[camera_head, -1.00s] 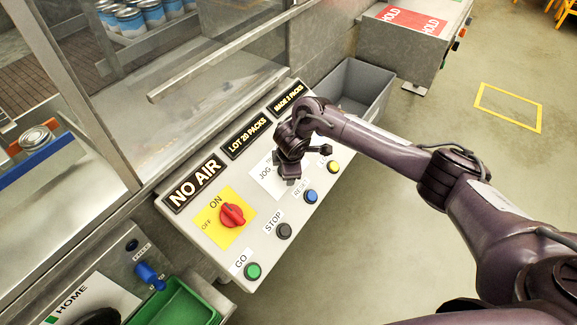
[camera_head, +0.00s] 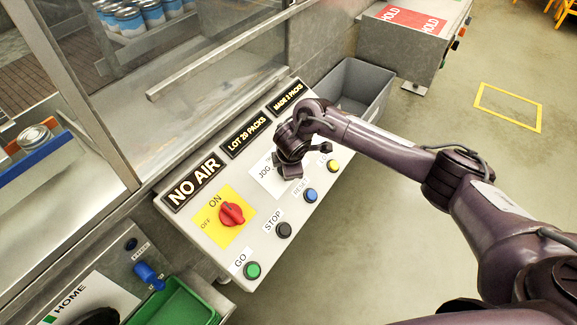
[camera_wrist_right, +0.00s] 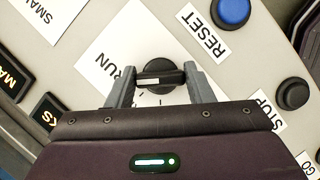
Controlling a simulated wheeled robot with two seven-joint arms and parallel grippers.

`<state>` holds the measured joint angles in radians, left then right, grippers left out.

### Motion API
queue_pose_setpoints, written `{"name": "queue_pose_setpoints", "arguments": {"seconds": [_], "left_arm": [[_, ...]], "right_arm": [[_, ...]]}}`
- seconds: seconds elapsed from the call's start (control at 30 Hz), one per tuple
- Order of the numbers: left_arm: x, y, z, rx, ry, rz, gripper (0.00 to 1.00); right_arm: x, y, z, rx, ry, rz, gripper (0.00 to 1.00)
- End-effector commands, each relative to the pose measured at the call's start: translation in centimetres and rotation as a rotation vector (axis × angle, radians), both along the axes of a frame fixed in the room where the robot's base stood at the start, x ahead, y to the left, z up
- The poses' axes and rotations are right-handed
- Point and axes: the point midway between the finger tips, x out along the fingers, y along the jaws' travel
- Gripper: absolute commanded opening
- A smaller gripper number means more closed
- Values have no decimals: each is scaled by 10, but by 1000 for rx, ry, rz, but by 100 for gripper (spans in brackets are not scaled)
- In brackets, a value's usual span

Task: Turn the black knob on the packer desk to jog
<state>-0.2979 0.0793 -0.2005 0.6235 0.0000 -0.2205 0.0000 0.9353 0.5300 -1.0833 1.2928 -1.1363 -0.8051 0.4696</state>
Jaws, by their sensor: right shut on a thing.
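The black knob (camera_wrist_right: 159,73) sits on a white label plate on the packer desk (camera_head: 215,255). In the right wrist view, its grip bar lies roughly level between my two grey fingers. My right gripper (camera_wrist_right: 160,85) is shut on the knob, one finger at each end of the bar. The word RUN (camera_wrist_right: 123,67) shows left of the knob. In the head view my right gripper hides the knob, and the JOG label (camera_head: 265,170) shows just left of the gripper. My left gripper is not in view.
Beside the knob are a blue reset button (camera_head: 310,195), a black stop button (camera_head: 284,229), a green go button (camera_head: 252,270) and a yellow button (camera_head: 333,165). A red on/off switch (camera_head: 231,214) is at the left. A grey bin (camera_head: 366,78) stands beyond the desk.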

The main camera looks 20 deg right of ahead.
Motion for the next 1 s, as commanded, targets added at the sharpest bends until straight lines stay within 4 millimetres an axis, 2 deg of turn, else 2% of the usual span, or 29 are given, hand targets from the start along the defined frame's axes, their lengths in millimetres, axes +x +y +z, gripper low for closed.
{"name": "queue_pose_setpoints", "arguments": {"seconds": [0.47,1.0], "left_arm": [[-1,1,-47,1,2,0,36],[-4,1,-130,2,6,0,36]], "right_arm": [[-1,0,-6,-162,-131,358,24],[-2,-1,-9,-365,-290,802,24]]}}
